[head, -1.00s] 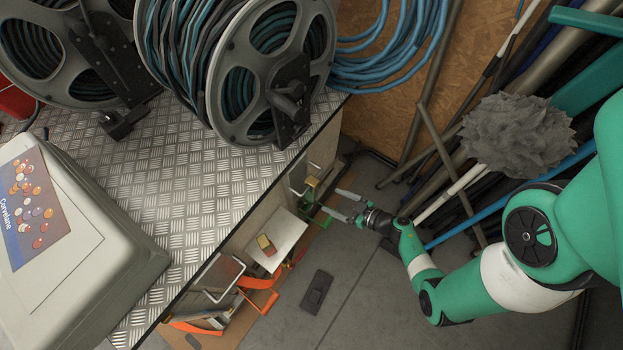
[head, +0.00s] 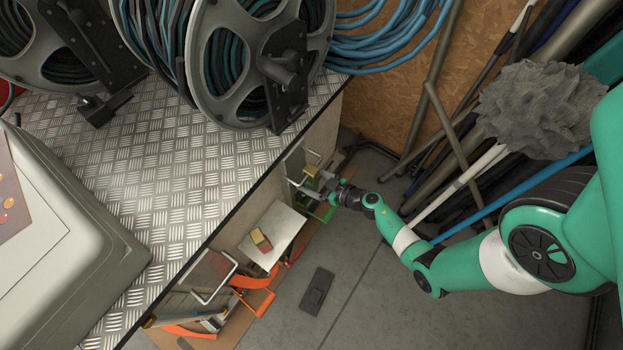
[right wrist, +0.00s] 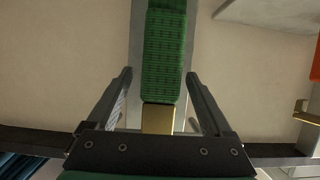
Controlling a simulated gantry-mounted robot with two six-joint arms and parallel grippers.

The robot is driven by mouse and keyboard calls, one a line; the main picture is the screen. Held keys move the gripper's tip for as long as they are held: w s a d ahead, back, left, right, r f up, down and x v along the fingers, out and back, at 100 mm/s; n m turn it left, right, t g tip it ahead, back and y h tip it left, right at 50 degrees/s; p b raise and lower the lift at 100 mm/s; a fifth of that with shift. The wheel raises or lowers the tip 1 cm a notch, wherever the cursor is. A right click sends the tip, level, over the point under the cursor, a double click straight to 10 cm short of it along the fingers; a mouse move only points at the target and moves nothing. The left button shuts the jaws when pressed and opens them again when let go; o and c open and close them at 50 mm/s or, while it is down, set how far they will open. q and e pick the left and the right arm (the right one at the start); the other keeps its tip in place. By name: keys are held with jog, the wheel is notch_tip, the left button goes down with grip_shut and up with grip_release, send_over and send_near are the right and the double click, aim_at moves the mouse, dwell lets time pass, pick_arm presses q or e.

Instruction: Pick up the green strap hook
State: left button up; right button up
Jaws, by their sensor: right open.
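The green strap hook (right wrist: 165,55) shows in the right wrist view as a woven green strap with a brass-coloured block (right wrist: 158,118) at its lower end. A green part (head: 322,211) shows low beside the table's side in the head view, partly hidden by my gripper. My right gripper (right wrist: 158,78) is open, with one finger on each side of the strap and visible gaps between. In the head view, the right gripper (head: 322,182) is at the table's side; its fingertips are hard to make out. My left gripper is in neither view.
The metal-topped table (head: 180,170) carries hose reels (head: 255,60) and a beige case (head: 70,250). Orange straps (head: 255,300) and a white panel (head: 272,236) are at its side. A dark flat object (head: 317,292) lies on the open grey floor. Poles lean at the right.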

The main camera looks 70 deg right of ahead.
grip_shut()
dwell(0.3)
